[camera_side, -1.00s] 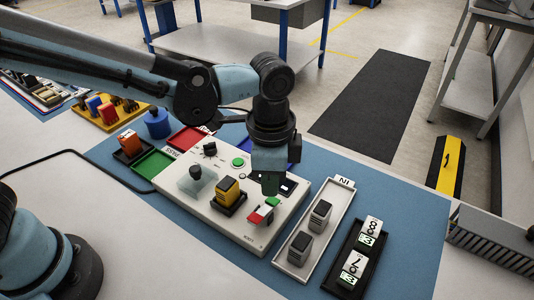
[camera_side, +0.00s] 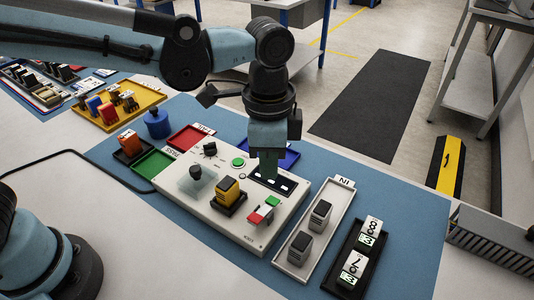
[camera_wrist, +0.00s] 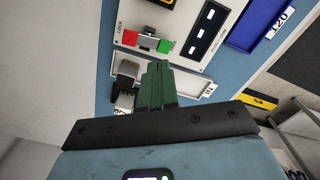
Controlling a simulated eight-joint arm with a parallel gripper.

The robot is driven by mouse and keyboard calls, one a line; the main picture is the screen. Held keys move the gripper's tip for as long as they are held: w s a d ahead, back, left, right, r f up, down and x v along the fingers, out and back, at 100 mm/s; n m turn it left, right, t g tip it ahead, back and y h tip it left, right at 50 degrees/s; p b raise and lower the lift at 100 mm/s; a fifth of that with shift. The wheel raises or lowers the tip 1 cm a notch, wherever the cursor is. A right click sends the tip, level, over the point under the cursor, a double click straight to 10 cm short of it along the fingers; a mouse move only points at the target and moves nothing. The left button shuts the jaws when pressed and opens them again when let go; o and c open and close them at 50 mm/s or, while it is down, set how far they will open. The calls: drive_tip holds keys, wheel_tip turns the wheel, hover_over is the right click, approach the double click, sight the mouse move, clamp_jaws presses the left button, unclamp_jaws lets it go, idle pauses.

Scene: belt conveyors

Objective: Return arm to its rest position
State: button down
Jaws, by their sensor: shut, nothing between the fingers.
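The gap between fingertips and panel is hard to judge. The rest of my arm reaches in from the upper left in the side view.
The panel carries a yellow block (camera_side: 228,190), a black knob (camera_side: 195,173) and a red-green switch (camera_side: 262,211). A light tray (camera_side: 331,222) holds two grey blocks. A black tray (camera_side: 373,250) holds numbered pieces. Red (camera_side: 187,138), green and blue trays lie behind.

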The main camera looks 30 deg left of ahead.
drive_tip(key=s+a+n+t, duration=0.2)
drive_tip(key=a+n, duration=0.4)
drive_tip(key=a, duration=0.5)
drive_tip(key=s+a+n+t, duration=0.2)
drive_tip(key=a+n+t, duration=0.3)
drive_tip(key=a, duration=0.6)
drive_tip(key=shift+a+r+n, duration=0.4)
drive_tip(key=shift+r, duration=0.05)
drive_tip(key=c, duration=0.7)
unclamp_jaws()
drive_tip(key=g, duration=0.6)
approach(226, 183)
drive_tip(key=shift+w+f, duration=0.15)
drive_tip(key=shift+f, duration=1.65)
drive_tip(key=shift+w+f, duration=0.15)
drive_tip(key=shift+f, duration=1.6)
drive_tip(key=shift+w+f, duration=0.2)
drive_tip(key=shift+f, duration=1.6)
